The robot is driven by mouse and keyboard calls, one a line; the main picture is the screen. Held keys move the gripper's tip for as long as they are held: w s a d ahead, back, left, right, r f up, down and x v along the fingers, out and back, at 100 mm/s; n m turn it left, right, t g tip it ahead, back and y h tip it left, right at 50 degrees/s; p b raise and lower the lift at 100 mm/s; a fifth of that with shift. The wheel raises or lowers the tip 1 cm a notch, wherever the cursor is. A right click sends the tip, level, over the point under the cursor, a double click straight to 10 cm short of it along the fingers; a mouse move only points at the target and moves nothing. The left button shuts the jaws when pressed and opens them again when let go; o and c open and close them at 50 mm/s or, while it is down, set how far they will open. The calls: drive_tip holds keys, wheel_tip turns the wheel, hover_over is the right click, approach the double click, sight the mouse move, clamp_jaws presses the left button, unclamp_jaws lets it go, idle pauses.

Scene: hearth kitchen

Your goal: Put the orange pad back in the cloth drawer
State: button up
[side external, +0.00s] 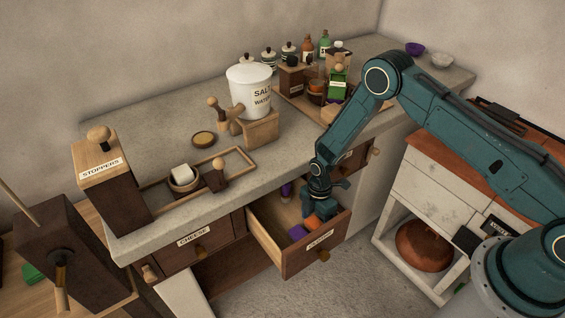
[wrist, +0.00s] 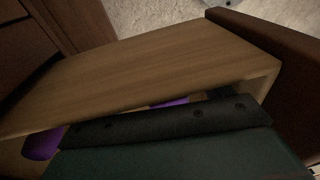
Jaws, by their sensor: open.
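The orange pad (side external: 312,222) shows inside the pulled-out drawer (side external: 297,262), towards its front, below my gripper. My gripper (side external: 317,204) is open and reaches down into this drawer. Whether it touches the pad cannot be told. The drawer's front label is hard to read at this size. Purple cloth (side external: 298,232) lies beside the pad, and another purple piece is further back. In the wrist view, the drawer's pale wooden wall (wrist: 150,75) crosses the picture, with purple bits (wrist: 42,143) beside my dark gripper part. The orange pad is not visible there.
The closed cheese drawer (side external: 195,240) is to the left. A white cabinet (side external: 425,205) stands to the right, with open floor between.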

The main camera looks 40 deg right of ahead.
drive_tip(key=shift+r, duration=0.1)
wheel_tip(320, 180, up, 12)
drive_tip(key=w+d, duration=0.1)
idle(0.7)
drive_tip(key=shift+w+d, duration=0.1)
drive_tip(key=shift+w, duration=0.05)
idle(0.3)
wheel_tip(320, 180, up, 15)
drive_tip(key=m+t, duration=0.2)
drive_tip(key=m, duration=0.2)
hover_over(315, 216)
drive_tip(key=s+d, duration=0.2)
drive_tip(key=s+d+r+m+t, duration=0.15)
drive_tip(key=s+r+m, duration=0.35)
drive_tip(key=r, duration=0.7)
drive_tip(key=s+d+r+m+t, duration=0.1)
drive_tip(key=s+r+m, duration=0.2)
drive_tip(key=s, duration=0.4)
drive_tip(key=s+d+r+m+t, duration=0.1)
drive_tip(key=s+r+m, duration=0.2)
drive_tip(key=s, duration=0.4)
drive_tip(key=s+d+r+m+t+h, duration=0.1)
drive_tip(key=s+r+m, duration=0.2)
drive_tip(key=s, duration=0.4)
drive_tip(key=shift+s+d+r, duration=0.15)
drive_tip(key=shift+s, duration=0.05)
